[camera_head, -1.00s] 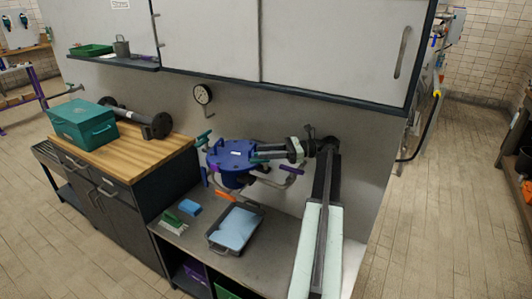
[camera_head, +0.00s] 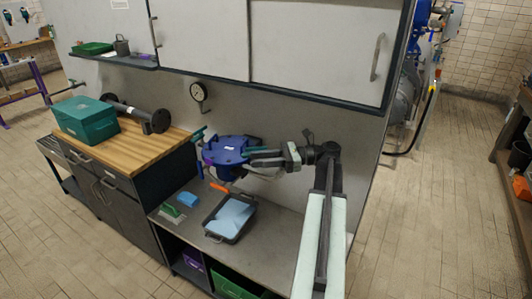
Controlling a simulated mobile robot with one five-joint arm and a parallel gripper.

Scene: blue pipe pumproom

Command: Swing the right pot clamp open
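A blue pot with a flat blue lid (camera_head: 226,149) is fixed at the wall above the steel bench. A teal handle (camera_head: 198,134) shows at its upper left and a purple handle (camera_head: 207,160) at its left side. My gripper (camera_head: 254,157) reaches in from the right, with its fingers at the right edge of the lid. My gripper and wrist cover most of the pot's right side, so I cannot make out the right clamp clearly. I cannot tell whether the fingers touch or hold it.
A grey tray with a light blue sheet (camera_head: 207,234), a blue block (camera_head: 188,199) and a green brush (camera_head: 171,211) are on the bench below. A gauge (camera_head: 197,92) hangs on the wall. A teal toolbox (camera_head: 88,120) sits on the wooden-topped cabinet at left. White cupboards overhang behind.

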